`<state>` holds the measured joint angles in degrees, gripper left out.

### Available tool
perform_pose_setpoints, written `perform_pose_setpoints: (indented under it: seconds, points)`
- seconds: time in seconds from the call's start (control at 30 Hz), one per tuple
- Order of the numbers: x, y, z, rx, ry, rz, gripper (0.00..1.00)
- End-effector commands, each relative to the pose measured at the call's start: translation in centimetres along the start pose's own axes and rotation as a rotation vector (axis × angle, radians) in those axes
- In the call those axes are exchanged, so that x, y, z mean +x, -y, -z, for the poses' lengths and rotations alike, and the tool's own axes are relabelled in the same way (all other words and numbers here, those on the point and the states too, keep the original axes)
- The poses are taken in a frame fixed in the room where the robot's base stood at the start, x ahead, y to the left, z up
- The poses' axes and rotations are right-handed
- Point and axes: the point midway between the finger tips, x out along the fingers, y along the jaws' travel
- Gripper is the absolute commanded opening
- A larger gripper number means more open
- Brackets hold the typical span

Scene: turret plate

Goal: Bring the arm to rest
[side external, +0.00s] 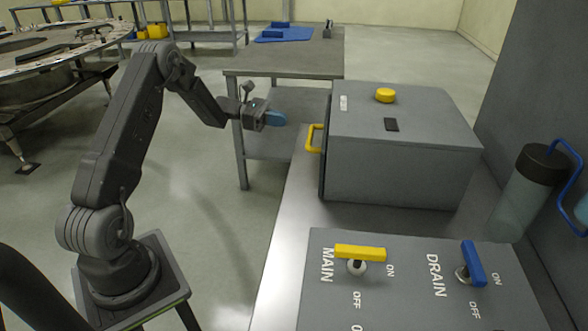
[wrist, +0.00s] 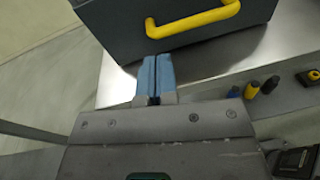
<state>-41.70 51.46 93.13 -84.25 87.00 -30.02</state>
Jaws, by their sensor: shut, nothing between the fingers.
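My gripper (side external: 273,119) hangs in the air at the end of my bent arm, left of the grey box, in the side external view. Its blue fingers are together with nothing between them. In the wrist view the shut fingertips (wrist: 157,73) point toward the box and its yellow handle (wrist: 193,20). The fingers look apart from the handle.
The grey box (side external: 395,165) has a yellow handle (side external: 314,138) and a yellow knob (side external: 385,95). A valve panel (side external: 330,290) has a yellow MAIN handle (side external: 360,252) and a blue DRAIN handle (side external: 473,263). A bottle (side external: 524,190) stands right. A workbench (side external: 290,66) is behind.

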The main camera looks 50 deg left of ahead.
Motion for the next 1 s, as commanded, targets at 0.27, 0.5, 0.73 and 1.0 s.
perform_pose_setpoints:
  seconds: [0.27, 0.5, 0.73, 1.0]
  points:
    - [7.0, 10.3, -10.0, 0.412, -0.281, 0.378, 0.0]
    - [8.3, 20.6, -14.8, 0.837, -0.493, 0.671, 0.0]
    - [6.3, 29.1, -16.8, 1.295, -0.664, 0.911, 0.0]
    - [2.4, 35.5, -17.0, 1.837, -0.829, 1.109, 0.0]
